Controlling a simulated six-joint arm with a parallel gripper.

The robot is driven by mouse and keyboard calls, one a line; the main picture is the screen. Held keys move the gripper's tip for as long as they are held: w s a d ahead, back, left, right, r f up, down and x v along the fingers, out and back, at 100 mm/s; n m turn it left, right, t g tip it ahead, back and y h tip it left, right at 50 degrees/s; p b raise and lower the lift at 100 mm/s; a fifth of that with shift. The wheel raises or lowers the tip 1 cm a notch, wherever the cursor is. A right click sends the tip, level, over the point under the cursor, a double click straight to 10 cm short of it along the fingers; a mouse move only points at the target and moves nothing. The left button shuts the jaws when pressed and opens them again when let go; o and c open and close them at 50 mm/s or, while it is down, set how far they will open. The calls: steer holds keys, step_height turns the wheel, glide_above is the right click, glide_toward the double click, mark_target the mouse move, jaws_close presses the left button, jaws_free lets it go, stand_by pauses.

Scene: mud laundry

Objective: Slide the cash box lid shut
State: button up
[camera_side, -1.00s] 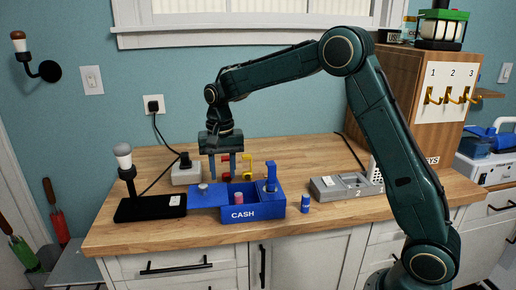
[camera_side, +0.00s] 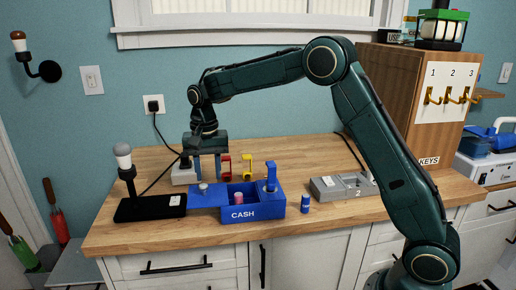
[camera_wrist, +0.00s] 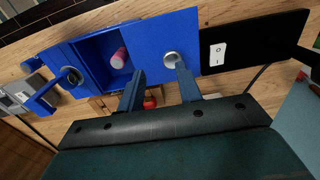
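The blue cash box (camera_side: 266,209) stands on the counter, partly open, with a pink cylinder (camera_side: 239,197) in its open part. Its flat blue lid (camera_side: 208,199) sticks out on the left and carries a silver knob (camera_side: 203,187). In the wrist view the lid (camera_wrist: 152,38) covers the right side and the knob (camera_wrist: 172,58) shows near one fingertip. My gripper (camera_side: 208,174) is open and points down just behind the knob. In the wrist view its fingertips (camera_wrist: 160,70) are wide apart with nothing held; whether one touches the knob I cannot tell.
A black base with a bulb (camera_side: 150,207) stands left of the lid. A grey box (camera_side: 184,176) is behind. Red (camera_side: 226,167) and yellow (camera_side: 247,168) items stand behind the box.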

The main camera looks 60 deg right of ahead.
mark_target(203, 186)
steer(key=shift+w+a, duration=0.65)
steer(key=shift+f, duration=1.5)
jaws_close()
steer(key=shift+s+d, duration=3.05)
steer(key=shift+s, duration=0.05)
stand_by(1.1)
jaws_free()
